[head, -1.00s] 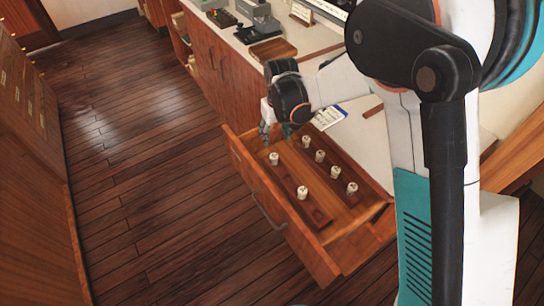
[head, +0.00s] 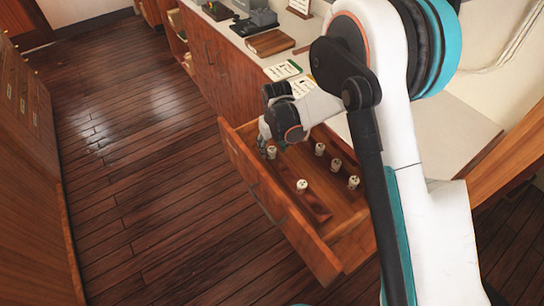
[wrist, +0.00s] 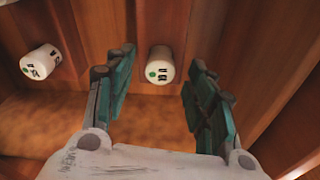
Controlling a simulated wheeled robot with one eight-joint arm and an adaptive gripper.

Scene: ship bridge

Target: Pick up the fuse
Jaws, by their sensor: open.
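Several small white cylindrical fuses stand in an open wooden drawer (head: 283,222). My gripper (head: 268,139) is low at the drawer's far left end, open and empty. One fuse (head: 271,152) is right by its fingertips. In the wrist view, a white fuse (wrist: 160,68) with a green dot and dark marks lies between the two teal fingers (wrist: 164,62), with a gap on each side. A second fuse (wrist: 41,62) lies outside the left finger. Other fuses stand nearer the drawer's middle (head: 302,186) and right side (head: 336,164), clear of the gripper.
Drawer walls rise close around my gripper. The pale counter (head: 440,135) behind the drawer holds printed cards (head: 283,71), a brown wooden tray (head: 270,42) and dark equipment (head: 255,22). The wooden floor (head: 150,180) left of the drawer is clear.

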